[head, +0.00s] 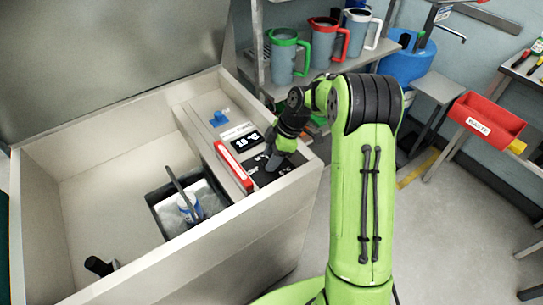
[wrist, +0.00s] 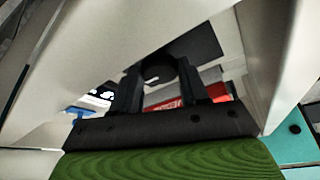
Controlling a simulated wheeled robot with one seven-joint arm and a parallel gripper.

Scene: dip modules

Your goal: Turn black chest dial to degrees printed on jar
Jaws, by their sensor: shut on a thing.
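The open chest (head: 50,185) has a control panel on its right side with a lit display (head: 246,141) that seems to read 18 °C, though the digits are small. My gripper (head: 272,166) reaches down onto the panel, just right of a red strip. In the wrist view, my gripper (wrist: 160,88) is shut on the round black dial (wrist: 158,68), with one finger on each side. In the head view the gripper mostly hides the dial.
A blue knob (head: 219,118) and the red strip (head: 234,166) sit on the panel near my gripper. The raised lid (head: 110,60) stands behind the chest. A rack with green, red and white-handled jugs (head: 325,45) is close behind my arm. A red waste bin (head: 487,117) is at right.

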